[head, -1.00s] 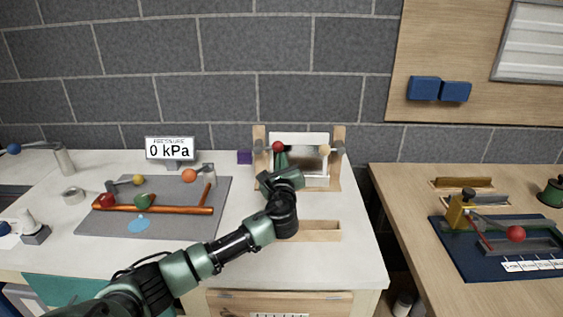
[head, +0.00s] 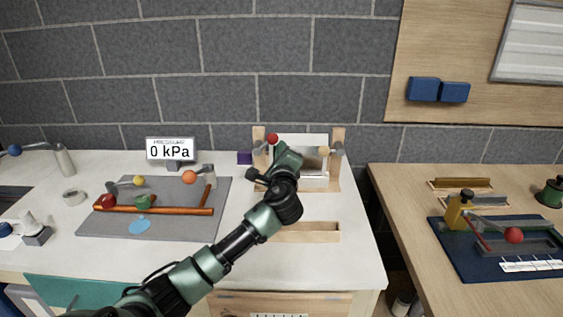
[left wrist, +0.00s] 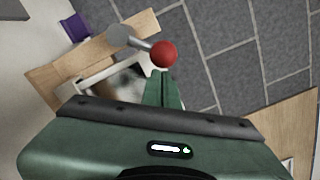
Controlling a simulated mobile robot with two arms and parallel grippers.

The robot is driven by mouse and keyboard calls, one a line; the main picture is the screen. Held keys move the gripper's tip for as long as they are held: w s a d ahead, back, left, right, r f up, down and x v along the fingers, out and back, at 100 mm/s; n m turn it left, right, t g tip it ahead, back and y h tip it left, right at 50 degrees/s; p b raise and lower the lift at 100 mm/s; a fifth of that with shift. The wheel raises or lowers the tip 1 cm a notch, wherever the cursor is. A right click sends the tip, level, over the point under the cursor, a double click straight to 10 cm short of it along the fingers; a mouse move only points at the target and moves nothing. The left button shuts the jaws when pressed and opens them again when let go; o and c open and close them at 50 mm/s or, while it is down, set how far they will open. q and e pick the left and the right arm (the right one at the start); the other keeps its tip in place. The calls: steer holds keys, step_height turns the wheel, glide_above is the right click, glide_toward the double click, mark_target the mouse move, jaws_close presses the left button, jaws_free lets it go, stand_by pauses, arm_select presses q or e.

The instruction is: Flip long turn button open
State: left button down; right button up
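A wooden frame (head: 337,164) with a white-edged panel (head: 300,141) stands at the back of the white counter. A grey turn button with a red ball knob (head: 272,139) is on its left post, angled upward. Another with a tan ball knob (head: 323,151) is on the right post. I cannot tell surely which is longer. In the left wrist view, the red knob (left wrist: 164,54) and grey pivot (left wrist: 120,38) show clearly. My left gripper (left wrist: 165,76) has its fingers together, tips just below the red knob; contact is unclear. My right gripper is not in view.
A purple block (head: 244,158) sits left of the frame. A wooden tray (head: 312,232) lies in front of it. A grey board with orange pipes (head: 150,211) is at left, below the pressure display (head: 170,149). A wooden table (head: 410,205) stands at right.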

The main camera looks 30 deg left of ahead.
mark_target(274, 136)
arm_select(q)
steer(key=r+n, duration=0.1)
steer(key=n, duration=0.1)
steer(key=a+r+n, duration=0.1)
steer(key=s+r+n+p, duration=0.1)
steer(key=n, duration=0.1)
steer(key=shift+a+n, duration=0.3)
steer(key=shift+a, duration=0.05)
steer(key=shift+s+a+r+n+g, duration=0.1)
steer(key=shift+s+a+r+n, duration=0.15)
steer(key=shift+n, duration=0.4)
steer(key=shift+s+a+r+n+g, duration=0.1)
steer(key=shift+s+a+r+n, duration=0.2)
steer(key=shift+n, duration=0.4)
steer(key=shift+s+a+r+n+g, duration=0.15)
steer(key=shift+a+n, duration=0.2)
steer(key=shift+n, duration=0.3)
steer(key=shift+w, duration=0.1)
steer(key=shift+p, duration=0.3)
